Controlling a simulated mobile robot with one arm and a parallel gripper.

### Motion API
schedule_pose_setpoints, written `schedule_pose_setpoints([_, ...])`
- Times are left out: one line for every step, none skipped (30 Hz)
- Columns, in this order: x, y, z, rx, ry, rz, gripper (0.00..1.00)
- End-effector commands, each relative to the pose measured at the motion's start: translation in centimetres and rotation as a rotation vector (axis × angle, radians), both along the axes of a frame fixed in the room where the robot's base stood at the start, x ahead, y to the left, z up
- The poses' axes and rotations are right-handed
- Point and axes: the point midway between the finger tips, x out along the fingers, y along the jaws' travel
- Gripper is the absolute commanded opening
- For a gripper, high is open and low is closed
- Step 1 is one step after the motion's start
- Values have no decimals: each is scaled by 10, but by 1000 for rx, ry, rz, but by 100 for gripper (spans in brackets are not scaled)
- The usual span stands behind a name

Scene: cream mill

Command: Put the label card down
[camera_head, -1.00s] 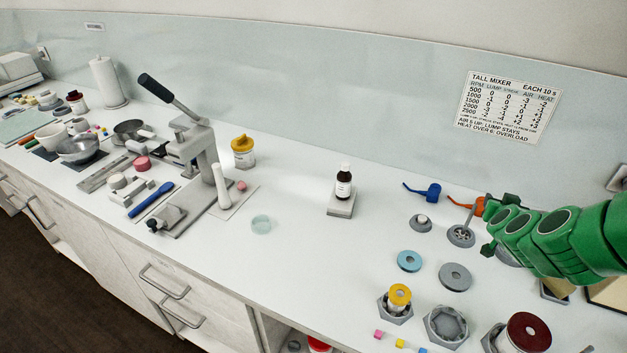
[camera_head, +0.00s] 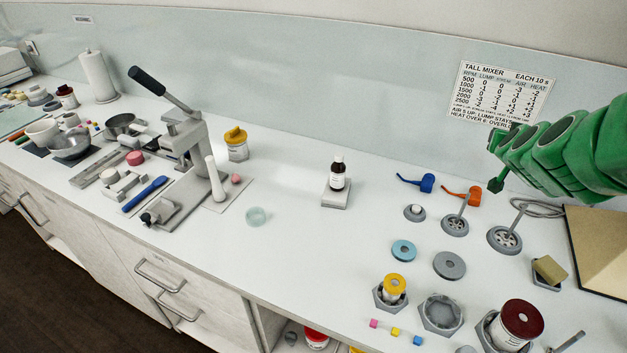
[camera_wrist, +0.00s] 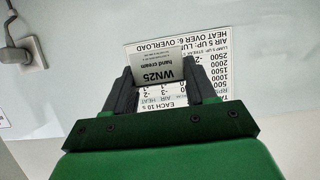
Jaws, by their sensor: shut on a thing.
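A small pale grey label card (camera_wrist: 163,72) reading "WN25 hand cream" shows in the wrist view. My gripper (camera_wrist: 161,84) is shut on it, with one dark finger at each side edge. In the head view my green arm comes in from the right and my gripper (camera_head: 497,160) is raised above the back right of the bench, in front of the wall. I cannot make out the card in the head view.
Below the arm are an orange scoop (camera_head: 461,195), a blue scoop (camera_head: 416,182) and grey stirrers (camera_head: 505,238). A brown bottle (camera_head: 338,173) stands on a grey block mid-bench. White bench (camera_head: 300,255) around the bottle is largely clear. A mixer chart (camera_head: 500,92) hangs on the wall.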

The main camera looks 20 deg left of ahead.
Motion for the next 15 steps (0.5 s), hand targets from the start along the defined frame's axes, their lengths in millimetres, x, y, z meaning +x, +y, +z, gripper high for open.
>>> schedule_pose_setpoints([4,9,3,-2,0,2,28])
schedule_pose_setpoints([6,13,5,-4,0,2,28])
schedule_pose_setpoints([10,19,9,-4,-1,-1,28])
schedule_pose_setpoints([12,24,11,-2,-1,-2,28])
schedule_pose_setpoints([15,28,14,-1,-2,-6,28])
schedule_pose_setpoints([18,35,17,-3,-2,-8,28])
schedule_pose_setpoints([20,41,19,-3,-2,-11,28])
schedule_pose_setpoints([22,45,21,-3,-2,-14,28])
schedule_pose_setpoints([25,53,24,-3,-2,-18,28])
schedule_pose_setpoints([27,58,27,-3,-3,-21,28])
schedule_pose_setpoints([29,63,29,-4,-4,-24,28])
schedule_pose_setpoints([31,69,32,-1,-5,-29,28])
schedule_pose_setpoints([32,74,35,-2,-5,-31,28])
schedule_pose_setpoints([33,79,36,-2,-5,-34,28])
schedule_pose_setpoints([35,84,38,-1,-3,-39,28])
